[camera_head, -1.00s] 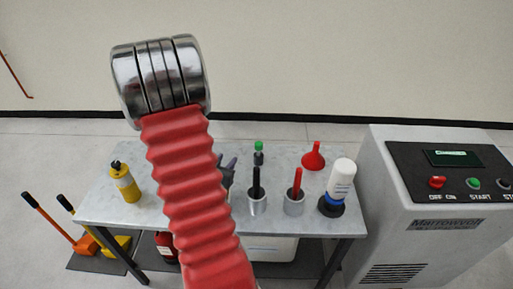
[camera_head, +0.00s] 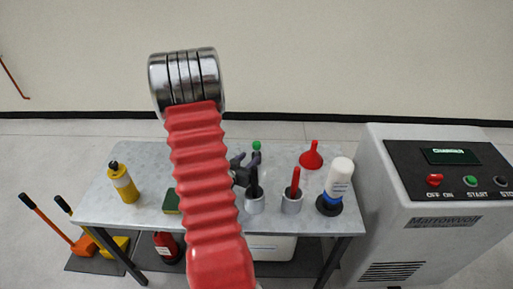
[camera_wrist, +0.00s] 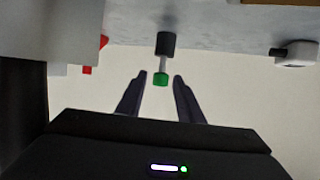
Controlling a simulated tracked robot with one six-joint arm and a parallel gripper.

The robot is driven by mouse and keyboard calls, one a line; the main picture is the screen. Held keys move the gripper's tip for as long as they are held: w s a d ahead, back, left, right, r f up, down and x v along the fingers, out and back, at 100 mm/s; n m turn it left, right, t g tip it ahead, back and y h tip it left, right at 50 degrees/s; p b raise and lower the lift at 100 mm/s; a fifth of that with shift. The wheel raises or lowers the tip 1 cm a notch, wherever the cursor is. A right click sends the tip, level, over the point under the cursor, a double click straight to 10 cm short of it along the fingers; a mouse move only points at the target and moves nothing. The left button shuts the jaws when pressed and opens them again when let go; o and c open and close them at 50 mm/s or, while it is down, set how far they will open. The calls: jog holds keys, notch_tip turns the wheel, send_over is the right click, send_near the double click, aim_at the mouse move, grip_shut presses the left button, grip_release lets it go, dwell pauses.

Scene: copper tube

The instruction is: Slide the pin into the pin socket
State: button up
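A green-headed pin (camera_wrist: 163,63) has a thin metal shank that meets a dark block (camera_wrist: 166,43). I take this block for the pin socket, but cannot tell how deep the shank sits. In the head view the pin's green head (camera_head: 257,145) shows at the back of the bench, with its lower part hidden by my gripper. My gripper (camera_wrist: 161,76) is open in the wrist view, with one finger on each side of the green head and gaps between. In the head view my gripper (camera_head: 246,160) is partly behind my red arm sleeve.
On the bench (camera_head: 110,205) stand grey cups with a black rod (camera_head: 254,185) and a red rod (camera_head: 295,183), close by my gripper. A red funnel (camera_head: 311,156), white bottle (camera_head: 340,180), yellow bottle (camera_head: 124,184) and green block (camera_head: 172,201) also stand there. A control cabinet (camera_head: 385,180) is right.

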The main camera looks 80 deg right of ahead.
aim_at(256, 149)
jog(key=x, duration=0.4)
jog(key=shift+s+d+f, duration=0.1)
jog(key=shift+d, duration=0.15)
jog(key=shift+w+x, duration=0.15)
jog(key=shift+x, duration=1.15)
jog(key=shift+w+x, duration=0.2)
jog(key=shift+x, duration=1.1)
jog(key=shift+c, duration=0.7)
jog(key=c, duration=0.7)
